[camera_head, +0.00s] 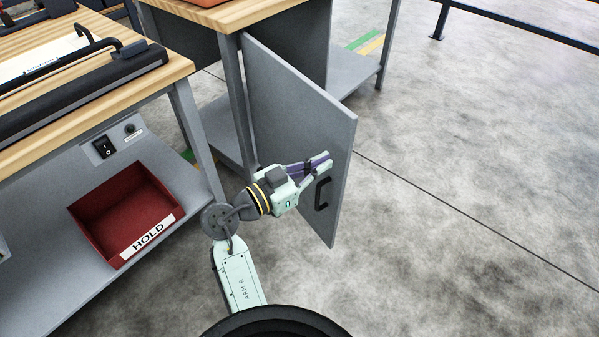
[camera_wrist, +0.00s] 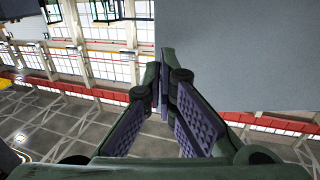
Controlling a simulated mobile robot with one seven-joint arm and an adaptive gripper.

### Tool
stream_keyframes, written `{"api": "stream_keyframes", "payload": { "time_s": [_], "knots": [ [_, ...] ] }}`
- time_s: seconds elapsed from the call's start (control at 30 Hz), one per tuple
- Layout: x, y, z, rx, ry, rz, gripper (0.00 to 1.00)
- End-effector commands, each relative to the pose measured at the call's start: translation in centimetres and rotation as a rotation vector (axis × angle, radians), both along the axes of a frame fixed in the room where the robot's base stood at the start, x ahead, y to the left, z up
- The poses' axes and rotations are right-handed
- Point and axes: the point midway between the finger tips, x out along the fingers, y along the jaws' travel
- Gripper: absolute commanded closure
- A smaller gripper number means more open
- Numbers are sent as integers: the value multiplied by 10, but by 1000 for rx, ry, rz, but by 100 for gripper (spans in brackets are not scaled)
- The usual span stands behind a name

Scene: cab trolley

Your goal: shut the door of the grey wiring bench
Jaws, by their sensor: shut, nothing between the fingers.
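The grey door (camera_head: 290,100) stands open, swung out from the front corner of the grey wiring bench (camera_head: 235,85), which has a wooden top. A black handle (camera_head: 322,193) is on the door's near face, toward its free edge. My gripper (camera_head: 328,157) is shut and empty in front of that face, its fingertips near the free edge and just above the handle. In the wrist view my gripper (camera_wrist: 163,85) points up along the edge of the door (camera_wrist: 240,55), which fills the upper right. I cannot tell whether the fingertips touch the door.
Another bench with a wooden top (camera_head: 180,65) stands at the left. Its lower shelf (camera_head: 60,275) holds a red tray (camera_head: 125,210) labelled HOLD. The concrete floor (camera_head: 470,200) right of the door is clear. A dark rail (camera_head: 530,30) runs at the upper right.

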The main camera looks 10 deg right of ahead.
Motion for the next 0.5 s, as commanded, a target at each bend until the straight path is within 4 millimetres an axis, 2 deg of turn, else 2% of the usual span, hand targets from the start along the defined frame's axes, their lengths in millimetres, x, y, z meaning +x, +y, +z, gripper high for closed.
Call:
{"api": "stream_keyframes", "payload": {
  "time_s": [0.03,0.2,0.5],
  "knots": [
    [3,-10,3,0,1,-3,100],
    [12,-30,2,-2,1,-2,100],
    [16,-38,0,0,-1,2,100]
  ]
}}
